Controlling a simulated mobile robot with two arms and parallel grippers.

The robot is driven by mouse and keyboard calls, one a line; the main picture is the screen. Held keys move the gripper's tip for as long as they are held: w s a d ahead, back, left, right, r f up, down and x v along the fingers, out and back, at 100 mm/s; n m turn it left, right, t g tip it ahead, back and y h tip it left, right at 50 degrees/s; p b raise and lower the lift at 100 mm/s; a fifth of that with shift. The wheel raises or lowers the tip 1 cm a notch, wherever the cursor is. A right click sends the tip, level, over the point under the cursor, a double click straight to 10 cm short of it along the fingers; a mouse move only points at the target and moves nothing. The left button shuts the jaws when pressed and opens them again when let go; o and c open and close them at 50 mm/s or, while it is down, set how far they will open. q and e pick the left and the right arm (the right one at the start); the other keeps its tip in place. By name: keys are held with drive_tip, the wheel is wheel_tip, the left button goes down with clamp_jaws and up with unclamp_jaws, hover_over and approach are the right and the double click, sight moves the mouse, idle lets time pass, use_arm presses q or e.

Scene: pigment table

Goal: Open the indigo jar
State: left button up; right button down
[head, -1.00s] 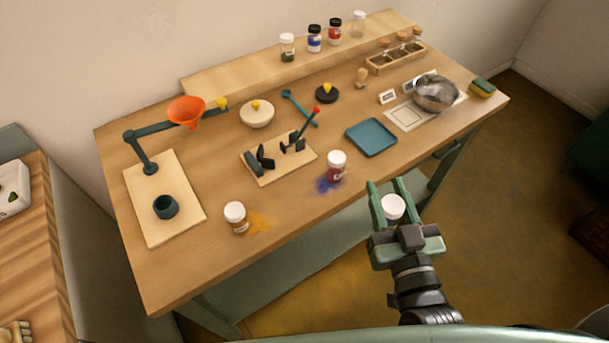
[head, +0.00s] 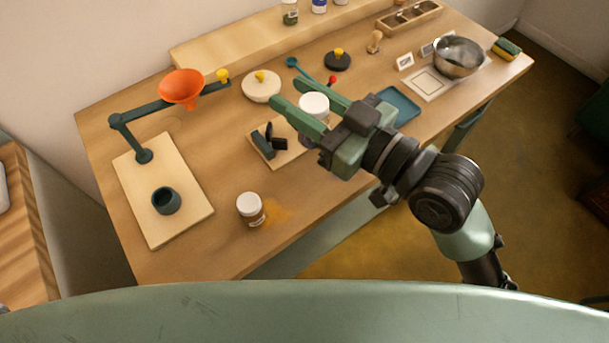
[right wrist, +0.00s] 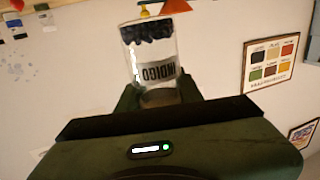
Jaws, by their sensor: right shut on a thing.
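My right gripper (head: 298,108) is shut on the indigo jar, a clear jar with a white lid (head: 314,104) that faces up in the head view. The right wrist view shows the jar's label (right wrist: 158,71), reading INDIGO upside down, and dark blue pigment (right wrist: 148,31) inside. The jar is held over or near the right part of a wooden board (head: 262,158) with black clamp jaws (head: 270,141). The gripper hides part of that fixture; its red-knobbed lever (head: 332,80) shows behind. I cannot tell whether the jar touches it. My left gripper is out of view.
A white-lidded jar (head: 250,209) stands by an orange spill at the front. An orange funnel (head: 181,88) on an arm and a dark cup (head: 166,201) are at left. A teal tray (head: 402,106) and metal bowl (head: 458,58) are at right.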

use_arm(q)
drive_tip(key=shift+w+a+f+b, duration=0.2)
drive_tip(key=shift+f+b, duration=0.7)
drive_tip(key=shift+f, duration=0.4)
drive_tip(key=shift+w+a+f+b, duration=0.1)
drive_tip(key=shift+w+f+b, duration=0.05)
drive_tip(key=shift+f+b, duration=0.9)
use_arm(e)
drive_tip(key=shift+f, duration=8.5)
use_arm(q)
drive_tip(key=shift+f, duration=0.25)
use_arm(e)
drive_tip(key=shift+f, duration=0.2)
drive_tip(key=c, duration=0.9)
unclamp_jaws()
drive_tip(key=shift+c, duration=0.2)
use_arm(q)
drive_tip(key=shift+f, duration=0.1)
use_arm(e)
drive_tip(key=shift+r, duration=0.1)
